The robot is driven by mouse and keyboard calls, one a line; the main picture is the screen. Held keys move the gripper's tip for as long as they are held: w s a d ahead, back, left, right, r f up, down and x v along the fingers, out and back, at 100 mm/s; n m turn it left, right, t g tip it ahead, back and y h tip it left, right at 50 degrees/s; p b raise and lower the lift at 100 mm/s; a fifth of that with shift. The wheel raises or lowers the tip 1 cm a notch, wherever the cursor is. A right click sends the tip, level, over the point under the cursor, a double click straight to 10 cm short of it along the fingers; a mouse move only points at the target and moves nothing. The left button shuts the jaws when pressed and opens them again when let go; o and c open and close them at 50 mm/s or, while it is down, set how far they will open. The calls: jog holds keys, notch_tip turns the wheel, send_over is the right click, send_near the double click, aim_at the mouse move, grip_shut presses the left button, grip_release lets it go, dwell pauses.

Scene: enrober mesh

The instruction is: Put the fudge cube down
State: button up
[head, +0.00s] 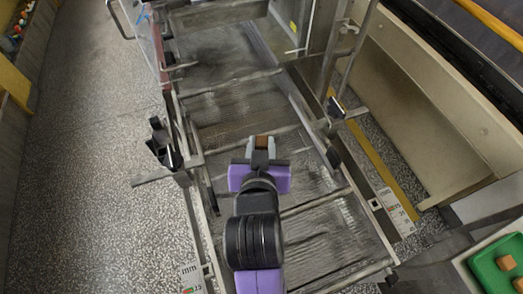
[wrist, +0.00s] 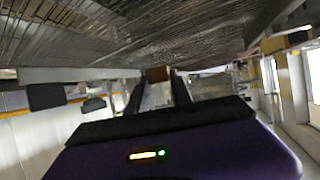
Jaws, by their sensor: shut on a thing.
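The fudge cube (head: 262,141) is a small brown block between the grey fingertips of my gripper (head: 261,152), which is shut on it. In the head view the cube appears over the middle of the wire mesh belt (head: 228,107). The cube also shows in the wrist view (wrist: 157,74), at the tips of the fingers, close to the mesh (wrist: 150,35) that fills the top of that picture. I cannot tell whether the cube touches the mesh. My wrist hides the part of the belt below the gripper.
A green tray (head: 484,269) with brown cubes stands at the lower right. Metal side rails and cross bars frame the belt. A black clamp-like fitting (head: 160,145) stands at its left edge. A metal frame (head: 345,60) rises at the right. The mesh around the gripper looks bare.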

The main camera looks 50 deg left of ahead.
jog(key=shift+f, duration=1.75)
jog(key=shift+f, duration=0.2)
jog(key=o, duration=1)
jog(key=shift+r, duration=0.1)
